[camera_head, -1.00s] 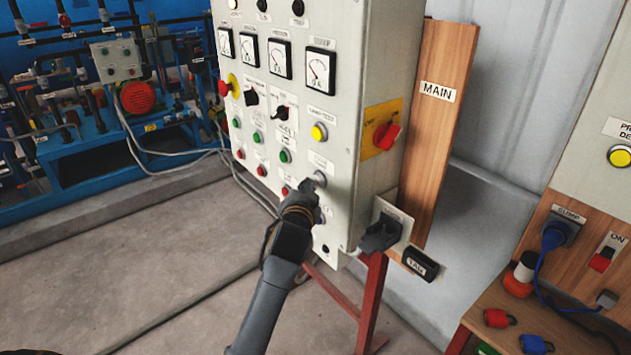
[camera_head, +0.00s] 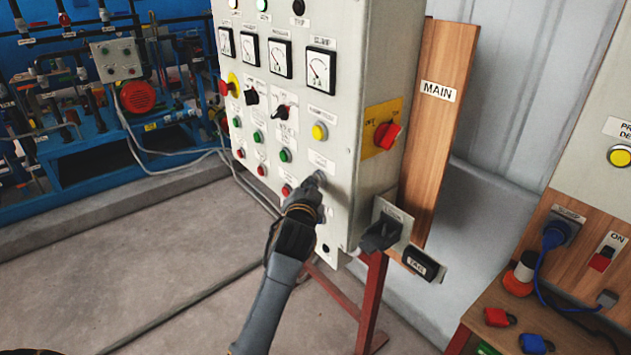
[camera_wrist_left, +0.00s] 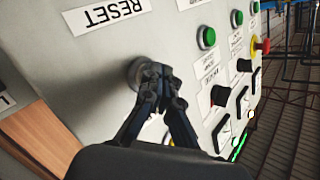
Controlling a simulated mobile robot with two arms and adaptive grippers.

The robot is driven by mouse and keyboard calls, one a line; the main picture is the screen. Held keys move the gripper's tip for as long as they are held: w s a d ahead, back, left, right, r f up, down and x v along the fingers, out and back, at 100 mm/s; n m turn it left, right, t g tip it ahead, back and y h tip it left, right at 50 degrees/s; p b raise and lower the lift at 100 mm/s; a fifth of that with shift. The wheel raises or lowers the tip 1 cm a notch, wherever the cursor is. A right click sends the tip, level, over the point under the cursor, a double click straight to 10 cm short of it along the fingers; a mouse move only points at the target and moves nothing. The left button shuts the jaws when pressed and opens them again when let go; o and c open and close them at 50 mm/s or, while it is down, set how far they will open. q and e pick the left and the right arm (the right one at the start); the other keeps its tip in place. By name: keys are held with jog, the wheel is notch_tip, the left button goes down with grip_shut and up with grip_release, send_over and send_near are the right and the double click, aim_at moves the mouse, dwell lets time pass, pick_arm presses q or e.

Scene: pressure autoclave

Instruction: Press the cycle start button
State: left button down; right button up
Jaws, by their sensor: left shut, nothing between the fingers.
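The grey control cabinet (camera_head: 335,140) carries meters, lamps, switches and buttons. My left gripper (camera_head: 313,193) is shut and empty, its fingertips at a grey round button (camera_head: 320,177) low on the right of the cabinet front. In the left wrist view my left gripper (camera_wrist_left: 158,80) has its tips against or just in front of this grey button (camera_wrist_left: 136,72) and partly hides it. The label above the button in the head view is too small to read, so I cannot confirm which is the cycle start button. My right gripper is out of view.
A yellow button (camera_head: 320,131) sits above, and green buttons (camera_head: 285,155) and red buttons (camera_head: 286,190) lie to the left. A red rotary switch (camera_head: 387,135) is on the cabinet side. A black plug (camera_head: 380,236) sticks out below it.

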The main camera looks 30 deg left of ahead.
pick_arm(q)
jog(key=shift+r, duration=0.1)
dwell(0.4)
jog(key=shift+s+a+p, duration=0.25)
jog(key=shift+s+p, duration=0.3)
jog(key=shift+s, duration=0.2)
jog(key=s, duration=0.1)
jog(key=s+a+p, duration=0.1)
jog(key=s, duration=0.1)
jog(key=s+a+p, duration=0.1)
jog(key=shift+s, duration=0.3)
dwell(0.5)
